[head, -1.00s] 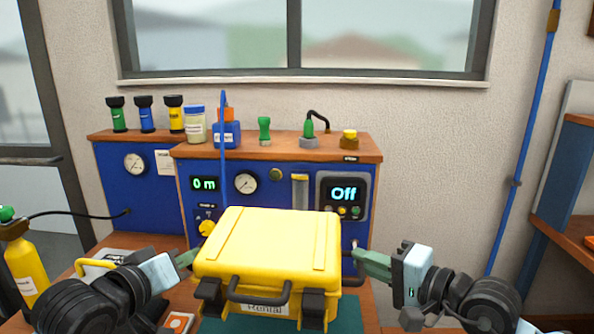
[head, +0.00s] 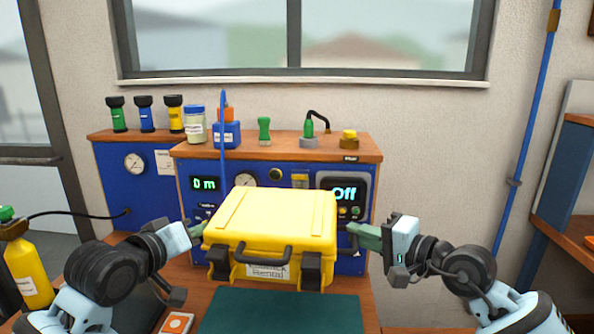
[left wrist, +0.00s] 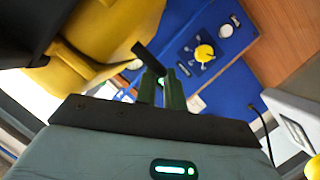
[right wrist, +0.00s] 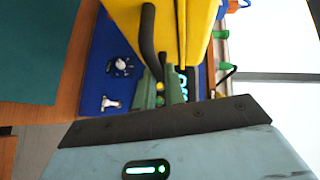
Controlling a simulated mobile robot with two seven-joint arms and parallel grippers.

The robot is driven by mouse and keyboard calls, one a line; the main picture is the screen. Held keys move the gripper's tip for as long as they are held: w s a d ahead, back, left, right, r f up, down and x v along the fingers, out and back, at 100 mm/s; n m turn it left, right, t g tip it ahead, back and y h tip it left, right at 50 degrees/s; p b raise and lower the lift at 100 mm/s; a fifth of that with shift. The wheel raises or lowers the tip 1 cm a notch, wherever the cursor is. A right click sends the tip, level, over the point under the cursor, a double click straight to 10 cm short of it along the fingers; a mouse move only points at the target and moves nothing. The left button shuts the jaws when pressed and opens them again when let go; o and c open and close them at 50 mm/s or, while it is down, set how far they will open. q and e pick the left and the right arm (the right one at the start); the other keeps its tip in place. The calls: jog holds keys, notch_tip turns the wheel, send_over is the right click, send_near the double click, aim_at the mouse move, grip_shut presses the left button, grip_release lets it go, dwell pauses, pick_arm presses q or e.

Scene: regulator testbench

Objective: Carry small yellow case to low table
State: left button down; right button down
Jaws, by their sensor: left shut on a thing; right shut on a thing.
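The small yellow case (head: 272,216) is held up in front of the blue test bench, its black front handle and white "Rental" label facing me. My left gripper (head: 198,231) is shut on the case's left side, where a dark side handle shows in the left wrist view (left wrist: 150,62). My right gripper (head: 352,236) is shut on its right side, at a black side handle (right wrist: 148,45) in the right wrist view. The case hangs above the wooden bench top, roughly level. I cannot identify the low table in these frames.
A dark green mat (head: 282,311) lies on the bench below the case. An orange-and-white item (head: 176,323) lies left of it. A yellow gas bottle (head: 27,265) stands at far left, and wooden shelving (head: 565,215) at far right. The blue panel (head: 190,170) is close behind the case.

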pick_arm(q)
jog(key=shift+s+d+r, duration=0.15)
jog(key=shift+d+r, duration=0.05)
jog(key=shift+d, duration=0.15)
pick_arm(e)
jog(key=shift+s+a+r, duration=0.1)
jog(key=shift+s+a, duration=0.1)
jog(key=shift+a, duration=0.1)
